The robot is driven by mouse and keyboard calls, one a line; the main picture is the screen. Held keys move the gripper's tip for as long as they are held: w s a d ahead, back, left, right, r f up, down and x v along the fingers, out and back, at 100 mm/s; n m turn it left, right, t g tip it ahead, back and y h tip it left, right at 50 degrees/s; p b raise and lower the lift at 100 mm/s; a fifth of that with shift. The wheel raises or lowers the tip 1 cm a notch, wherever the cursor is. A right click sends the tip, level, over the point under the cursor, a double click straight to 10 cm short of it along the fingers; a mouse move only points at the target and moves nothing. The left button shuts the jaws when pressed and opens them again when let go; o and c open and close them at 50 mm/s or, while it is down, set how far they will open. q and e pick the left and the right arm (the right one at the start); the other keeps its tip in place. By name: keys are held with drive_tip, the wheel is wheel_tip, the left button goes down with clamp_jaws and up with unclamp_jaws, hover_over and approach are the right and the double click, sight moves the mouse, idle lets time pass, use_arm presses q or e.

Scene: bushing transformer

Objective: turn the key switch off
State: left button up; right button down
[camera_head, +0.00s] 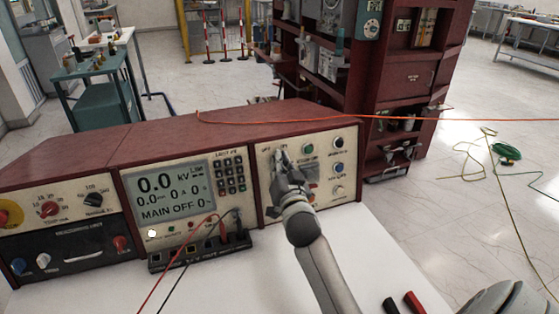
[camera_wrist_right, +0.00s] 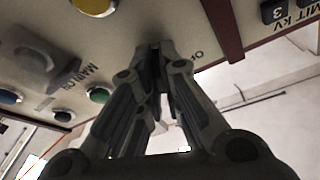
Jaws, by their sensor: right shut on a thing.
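My right gripper (camera_head: 281,160) reaches the right-hand panel (camera_head: 262,203) of the red test console, its fingertips against the upper left of that panel. In the right wrist view, the gripper (camera_wrist_right: 158,52) has its fingers closed together at the panel face, beside a partly covered label starting "OF". It is shut on the key switch, which the fingers almost wholly hide, so its turned position cannot be read. The console display (camera_head: 170,195) shows 0.0 kV and "MAIN OFF". My left gripper is not in view.
Close by on the same panel are a green button (camera_head: 307,150), a black knob (camera_head: 339,142) and a blue button (camera_head: 338,168). A yellow button (camera_wrist_right: 93,5) shows in the wrist view. An orange cable (camera_head: 240,122) crosses the console top. Test leads (camera_head: 184,250) hang in front.

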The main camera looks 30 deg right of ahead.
drive_tip(key=n+y+p, duration=0.1)
drive_tip(key=n, duration=0.1)
drive_tip(key=n+p, duration=0.1)
drive_tip(key=n, duration=0.2)
drive_tip(key=shift+d+r+t+y, duration=0.1)
drive_tip(key=shift+r+t+y, duration=0.1)
drive_tip(key=shift+t+y, duration=0.2)
drive_tip(key=n+y+p, duration=0.2)
drive_tip(key=n, duration=0.2)
drive_tip(key=shift+d+r+n+p, duration=0.1)
drive_tip(key=shift+n+p, duration=0.2)
drive_tip(key=shift+p, duration=0.1)
drive_tip(key=n+y+p, duration=0.1)
drive_tip(key=n+p, duration=0.1)
drive_tip(key=n, duration=0.2)
drive_tip(key=shift+y+p, duration=0.3)
drive_tip(key=shift+y, duration=0.1)
drive_tip(key=shift+d+n+y+p, duration=0.1)
drive_tip(key=shift+n+y+p, duration=0.7)
drive_tip(key=shift+n, duration=1.1)
drive_tip(key=c, duration=1.6)
unclamp_jaws()
drive_tip(key=shift+f, duration=0.2)
drive_tip(key=shift+s, duration=0.1)
